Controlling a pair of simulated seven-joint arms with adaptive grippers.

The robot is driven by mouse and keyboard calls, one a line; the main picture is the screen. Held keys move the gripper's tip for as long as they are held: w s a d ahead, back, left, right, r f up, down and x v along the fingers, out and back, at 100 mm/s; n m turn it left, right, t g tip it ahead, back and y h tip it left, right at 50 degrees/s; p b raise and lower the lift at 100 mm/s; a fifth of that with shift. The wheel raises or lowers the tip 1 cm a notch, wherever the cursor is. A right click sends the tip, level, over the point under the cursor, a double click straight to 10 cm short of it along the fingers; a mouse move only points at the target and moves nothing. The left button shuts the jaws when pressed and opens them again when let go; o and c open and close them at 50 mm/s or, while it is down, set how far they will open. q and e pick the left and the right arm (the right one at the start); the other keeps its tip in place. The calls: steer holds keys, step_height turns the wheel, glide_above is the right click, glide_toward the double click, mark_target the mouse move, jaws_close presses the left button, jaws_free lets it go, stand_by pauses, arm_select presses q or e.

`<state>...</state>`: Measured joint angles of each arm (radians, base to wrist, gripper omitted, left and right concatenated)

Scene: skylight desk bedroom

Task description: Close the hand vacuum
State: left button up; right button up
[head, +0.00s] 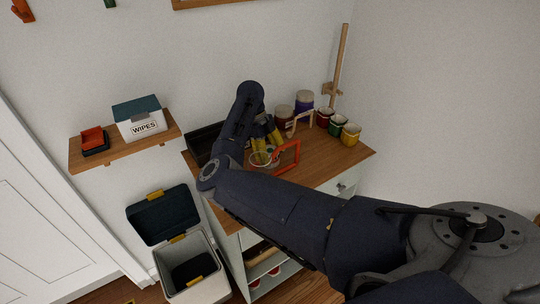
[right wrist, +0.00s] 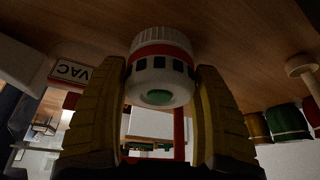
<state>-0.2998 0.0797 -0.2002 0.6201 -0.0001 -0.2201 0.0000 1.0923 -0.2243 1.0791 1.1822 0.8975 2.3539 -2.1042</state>
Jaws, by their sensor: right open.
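The hand vacuum is partly hidden by my right arm in the head view; an orange-red handle-like loop (head: 288,155) and a pale rounded part (head: 261,158) show on the wooden cabinet top. In the right wrist view a white cylinder (right wrist: 160,65) with a red band, dark square windows and a green centre, apparently part of the vacuum, sits between the yellow fingers. My right gripper (head: 265,142) is open around it, one finger on each side; I cannot tell whether they touch it. The fingers also show in the right wrist view (right wrist: 162,85). My left gripper is not in view.
A "VAC" label (right wrist: 72,72) shows beside the left finger. Jars (head: 304,99) and several coloured cups (head: 337,125) stand at the cabinet's back right, near a wooden post (head: 341,60). A wall shelf (head: 120,151) holds a wipes box (head: 139,119). An open-lidded bin (head: 190,262) stands below.

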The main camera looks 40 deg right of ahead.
steer(key=shift+x, duration=0.75)
steer(key=shift+o, duration=0.2)
steer(key=c, duration=1.1)
steer(key=shift+r, duration=0.1)
step_height(320, 180, up, 20)
steer(key=shift+f, duration=0.1)
